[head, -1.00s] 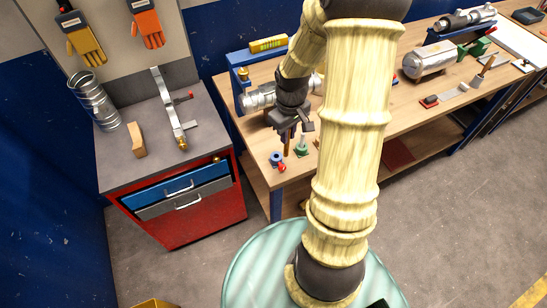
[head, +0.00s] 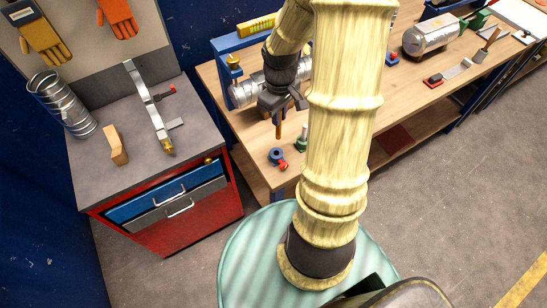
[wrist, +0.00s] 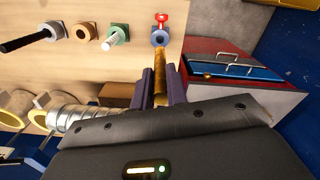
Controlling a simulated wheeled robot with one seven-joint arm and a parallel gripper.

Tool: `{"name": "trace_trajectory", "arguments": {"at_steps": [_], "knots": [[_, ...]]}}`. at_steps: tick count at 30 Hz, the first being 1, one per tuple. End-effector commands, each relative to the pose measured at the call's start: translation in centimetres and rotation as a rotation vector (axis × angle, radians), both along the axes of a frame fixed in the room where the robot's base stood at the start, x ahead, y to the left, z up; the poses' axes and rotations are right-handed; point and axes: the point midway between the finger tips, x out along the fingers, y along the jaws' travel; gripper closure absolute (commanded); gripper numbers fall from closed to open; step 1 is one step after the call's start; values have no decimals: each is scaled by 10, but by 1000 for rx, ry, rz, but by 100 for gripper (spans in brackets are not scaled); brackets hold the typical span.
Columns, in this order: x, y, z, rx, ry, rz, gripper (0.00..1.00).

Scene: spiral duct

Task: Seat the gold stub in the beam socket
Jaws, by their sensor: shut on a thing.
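My gripper (head: 280,113) is above the left part of the wooden workbench, shut on a thin gold-brown stub that hangs down (head: 278,130). In the wrist view the stub (wrist: 161,82) lies between my two dark fingers (wrist: 161,90). A blue round collar with a red clamp (head: 277,155) sits near the bench's front left corner. In the wrist view this collar (wrist: 160,38) lies just beyond the stub's end, and the two look apart in height. I cannot tell which fitting is the beam socket.
A green fitting with a pale rod (wrist: 117,37) stands beside the blue collar, with a tan one (wrist: 83,32) further along. A blue frame (head: 240,42) and a ribbed silver duct (head: 245,93) stand behind my gripper. A red drawer cabinet (head: 175,231) is left.

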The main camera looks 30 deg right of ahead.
Motion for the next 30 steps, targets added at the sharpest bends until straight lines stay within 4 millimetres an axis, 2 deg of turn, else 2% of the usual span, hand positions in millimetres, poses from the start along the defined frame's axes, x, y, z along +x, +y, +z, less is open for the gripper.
{"name": "trace_trajectory", "arguments": {"at_steps": [1,6,20,30], "knots": [[0,0,-13,0,0,1,100],[0,1,-30,0,0,2,100],[0,1,-33,1,1,2,100],[0,1,-84,1,4,4,100]]}}
